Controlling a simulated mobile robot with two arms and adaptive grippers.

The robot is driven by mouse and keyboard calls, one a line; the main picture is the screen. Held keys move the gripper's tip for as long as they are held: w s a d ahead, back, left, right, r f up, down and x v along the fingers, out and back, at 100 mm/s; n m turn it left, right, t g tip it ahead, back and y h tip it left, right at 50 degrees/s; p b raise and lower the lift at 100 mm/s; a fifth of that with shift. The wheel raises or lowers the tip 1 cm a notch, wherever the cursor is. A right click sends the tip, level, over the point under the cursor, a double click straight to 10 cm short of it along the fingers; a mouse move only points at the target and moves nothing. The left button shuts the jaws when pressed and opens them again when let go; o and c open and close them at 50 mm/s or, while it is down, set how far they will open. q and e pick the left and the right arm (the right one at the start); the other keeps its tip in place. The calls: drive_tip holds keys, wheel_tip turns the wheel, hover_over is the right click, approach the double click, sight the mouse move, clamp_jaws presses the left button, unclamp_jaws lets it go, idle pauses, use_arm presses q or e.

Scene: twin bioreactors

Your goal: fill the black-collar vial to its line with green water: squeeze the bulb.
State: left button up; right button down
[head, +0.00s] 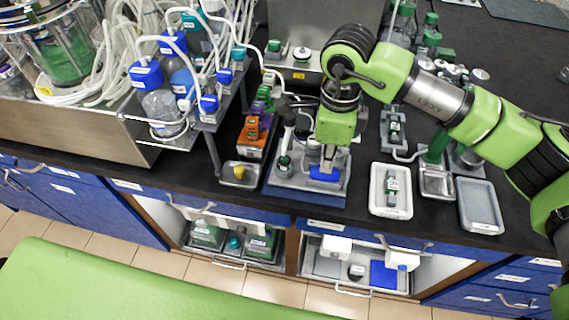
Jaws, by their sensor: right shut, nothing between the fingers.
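My right gripper (326,172) points down over the front of a grey and blue stand (290,190) on the black bench. Its fingers are together with nothing between them. A blue part (324,174) shows right at the fingertips; I cannot tell whether they touch it. A small vial (284,163) stands upright on the left of the stand, with dark and green parts; its line and level are too small to read. A dark rounded piece (283,104) behind may be the bulb, but I cannot be sure. My left gripper is not in view.
An empty grey tray (482,208) is farther right. An orange rack (251,145) and blue-capped bottles (147,75) with tubing crowd the left. Open shelves are below.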

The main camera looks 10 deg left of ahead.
drive_tip(key=shift+f+b, duration=0.5)
drive_tip(key=shift+f, duration=0.05)
idle(0.9)
drive_tip(key=shift+r, duration=0.1)
drive_tip(key=shift+r+p, duration=0.7)
drive_tip(key=shift+r, duration=0.8)
drive_tip(key=shift+r+p, duration=1.05)
drive_tip(key=shift+r, duration=1.45)
